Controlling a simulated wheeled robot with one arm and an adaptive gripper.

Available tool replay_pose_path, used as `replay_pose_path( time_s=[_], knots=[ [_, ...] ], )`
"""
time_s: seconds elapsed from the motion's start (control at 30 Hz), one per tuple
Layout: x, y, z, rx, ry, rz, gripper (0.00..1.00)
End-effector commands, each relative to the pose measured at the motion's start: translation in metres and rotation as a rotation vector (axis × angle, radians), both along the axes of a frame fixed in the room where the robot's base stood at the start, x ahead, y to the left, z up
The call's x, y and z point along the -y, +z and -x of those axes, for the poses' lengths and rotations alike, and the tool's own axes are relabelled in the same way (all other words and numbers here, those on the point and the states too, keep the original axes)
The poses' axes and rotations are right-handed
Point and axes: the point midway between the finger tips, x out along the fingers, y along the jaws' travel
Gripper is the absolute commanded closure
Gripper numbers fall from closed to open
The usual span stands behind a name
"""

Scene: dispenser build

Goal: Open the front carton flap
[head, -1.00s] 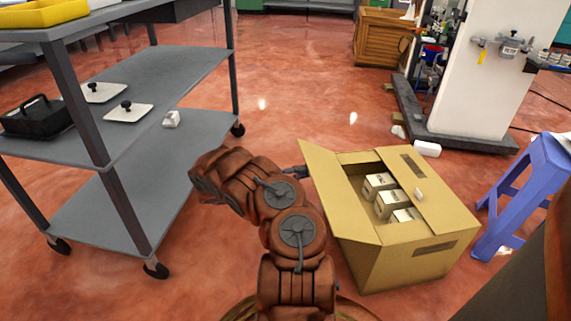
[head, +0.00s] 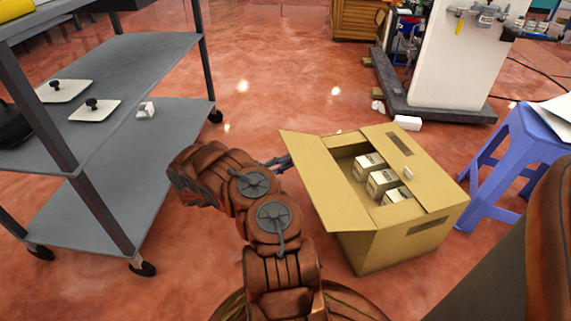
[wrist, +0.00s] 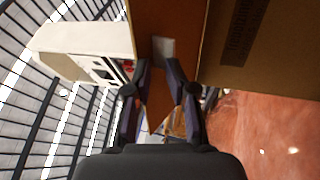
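The open cardboard carton (head: 385,250) stands on the red floor at right of centre in the head view, with several pale boxes (head: 382,181) inside. Its near left flap (head: 312,172) stands up and leans outward. In the wrist view the fingers of my gripper (wrist: 156,68) are apart, with an orange-brown panel (wrist: 180,25), seemingly the flap, beyond the tips. I cannot tell whether they touch it. A small pale patch (wrist: 163,50) shows on the panel.
A grey shelf cart (head: 130,95) with lids stands at left. A blue stool (head: 515,160) is close to the carton's right. A white cabinet (head: 450,60) on a dark base stands behind.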

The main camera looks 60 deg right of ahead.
Motion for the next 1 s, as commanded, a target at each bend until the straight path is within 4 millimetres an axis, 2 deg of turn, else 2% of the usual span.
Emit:
replay_pose_path(
  time_s=[0.37, 1.0],
  knots=[
    [0.001, -0.003, 0.002, 0.0, -0.005, -0.001, 0.7],
    [-0.01, -0.035, -0.008, 0.0, -0.005, 0.0, 0.7]
  ],
)
